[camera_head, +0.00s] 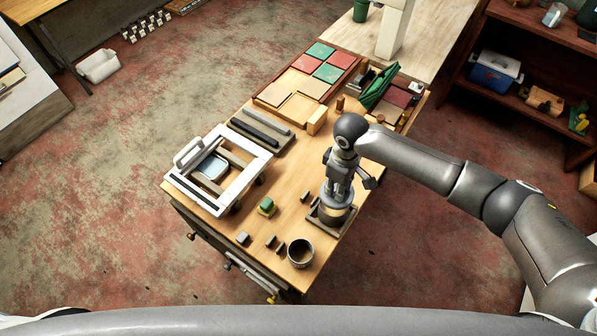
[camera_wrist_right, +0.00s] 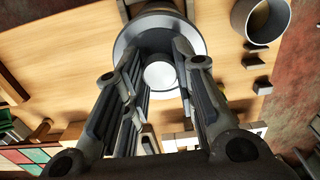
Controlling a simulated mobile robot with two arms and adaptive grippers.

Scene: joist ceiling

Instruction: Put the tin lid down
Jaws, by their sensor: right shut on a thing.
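My right gripper (camera_head: 337,198) points down over the front right of the wooden table (camera_head: 285,205). It is shut on the tin lid (camera_wrist_right: 150,22), a round grey metal piece between the fingers in the right wrist view. In the head view, the lid is mostly hidden by the gripper. A tan, round part (camera_head: 334,213) shows just under the fingers, above a dark square frame (camera_head: 317,222). I cannot tell whether the lid touches it. An open, dark-inside tin (camera_head: 300,253) stands nearer the front edge; it also shows in the right wrist view (camera_wrist_right: 262,20). My left gripper is out of view.
Small grey blocks (camera_head: 243,238) and a green block on a yellow base (camera_head: 267,206) lie near the tin. A white frame (camera_head: 240,191) stands at left. A tray with red and green tiles (camera_head: 268,97) and a green object (camera_head: 378,88) are farther back. Bare wood lies mid-table.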

